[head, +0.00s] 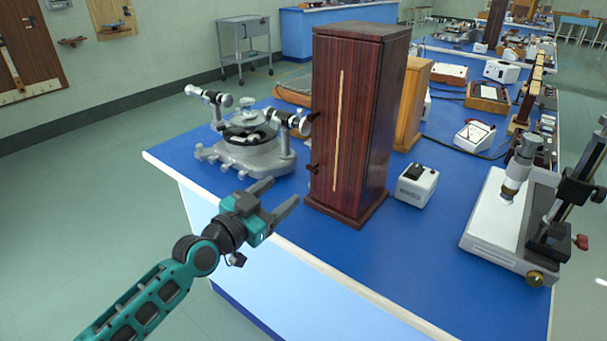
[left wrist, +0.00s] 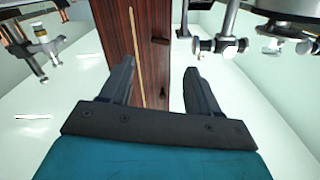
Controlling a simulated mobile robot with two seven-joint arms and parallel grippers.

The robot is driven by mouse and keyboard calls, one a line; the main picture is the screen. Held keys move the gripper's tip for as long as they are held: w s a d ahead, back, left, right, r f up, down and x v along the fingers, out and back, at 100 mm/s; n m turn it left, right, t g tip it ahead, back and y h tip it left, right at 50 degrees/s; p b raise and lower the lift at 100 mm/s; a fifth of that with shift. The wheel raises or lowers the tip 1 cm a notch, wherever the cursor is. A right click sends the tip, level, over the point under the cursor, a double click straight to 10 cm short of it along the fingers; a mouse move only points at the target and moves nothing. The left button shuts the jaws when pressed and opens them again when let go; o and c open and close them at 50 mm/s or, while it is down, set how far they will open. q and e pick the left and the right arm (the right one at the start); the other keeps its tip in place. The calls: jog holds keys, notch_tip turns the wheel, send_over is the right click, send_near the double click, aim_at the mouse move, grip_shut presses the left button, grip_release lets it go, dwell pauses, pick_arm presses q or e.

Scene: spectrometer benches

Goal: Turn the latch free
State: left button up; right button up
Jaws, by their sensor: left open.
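A tall dark red-brown wooden cabinet (head: 345,130) stands upright on the blue bench, with a pale vertical strip on its front. Two small dark pieces stick out at its left edge, an upper one (head: 312,117) and a lower one (head: 314,168); I cannot tell for sure which is the latch. In the left wrist view a small dark block (left wrist: 160,40) shows on the cabinet face (left wrist: 118,40), beyond my fingers. My left gripper (head: 284,191) is open and empty, in front of the cabinet's lower left, apart from it. My right gripper is not in view.
A grey spectrometer (head: 250,152) stands close left of the cabinet. A small white box (head: 417,186) is to its right, and a microscope-like instrument (head: 500,235) is at the far right. The blue bench front (head: 370,275) is clear.

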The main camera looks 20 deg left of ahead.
aim_at(311, 171)
pick_arm(q)
jog(key=x, duration=0.8)
jog(key=shift+w+d+f+b, duration=0.1)
jog(key=shift+w+d+b, duration=0.05)
jog(key=shift+w+b, duration=0.25)
jog(key=shift+w+d, duration=0.1)
jog(key=shift+w, duration=0.3)
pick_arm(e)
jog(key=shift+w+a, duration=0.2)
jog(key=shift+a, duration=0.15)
pick_arm(q)
jog(key=shift+c, duration=0.3)
jog(key=c, duration=1)
jog(key=shift+n, duration=1.3)
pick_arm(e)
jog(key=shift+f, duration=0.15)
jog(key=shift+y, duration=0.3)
pick_arm(q)
jog(key=o, duration=1.1)
jog(key=shift+c, duration=0.2)
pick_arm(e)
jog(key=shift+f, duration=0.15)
